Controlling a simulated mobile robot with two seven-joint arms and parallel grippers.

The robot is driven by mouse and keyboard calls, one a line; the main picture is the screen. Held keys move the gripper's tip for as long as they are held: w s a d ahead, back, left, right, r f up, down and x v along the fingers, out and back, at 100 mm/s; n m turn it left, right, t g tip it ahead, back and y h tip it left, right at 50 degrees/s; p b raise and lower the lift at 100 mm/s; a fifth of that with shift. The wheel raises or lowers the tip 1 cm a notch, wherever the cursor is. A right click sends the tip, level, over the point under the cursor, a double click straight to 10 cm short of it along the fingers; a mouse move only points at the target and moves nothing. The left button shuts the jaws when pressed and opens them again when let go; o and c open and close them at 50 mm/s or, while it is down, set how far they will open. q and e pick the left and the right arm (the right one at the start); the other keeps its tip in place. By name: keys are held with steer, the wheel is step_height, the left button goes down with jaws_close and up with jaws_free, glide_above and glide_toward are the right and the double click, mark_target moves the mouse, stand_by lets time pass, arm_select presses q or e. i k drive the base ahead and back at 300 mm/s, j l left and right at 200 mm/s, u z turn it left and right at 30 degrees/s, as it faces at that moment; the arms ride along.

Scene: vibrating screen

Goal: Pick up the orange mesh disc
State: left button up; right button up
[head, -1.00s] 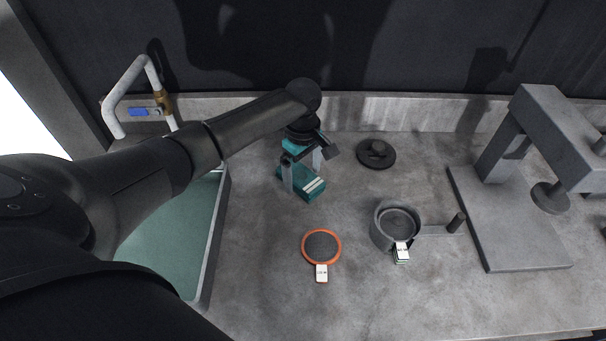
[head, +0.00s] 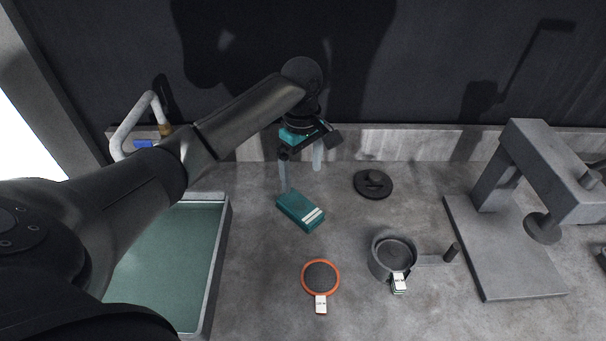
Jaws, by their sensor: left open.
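The orange mesh disc (head: 320,277) lies flat on the grey counter, with an orange rim, a dark mesh centre and a white label tab at its front. My left gripper (head: 302,178) is open and empty. It points down above and behind a teal box (head: 300,212) with white stripes, well behind the disc and apart from it. My right gripper does not show.
A dark grey round pan with a handle (head: 372,262) and a small label stands right of the disc. A black lid (head: 373,184) lies behind it. A grey press-like stand (head: 510,270) is at right, and a teal-bottomed sink (head: 222,240) with a tap (head: 130,122) at left.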

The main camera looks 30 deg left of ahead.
mark_target(319, 278)
steer(key=u, duration=0.8)
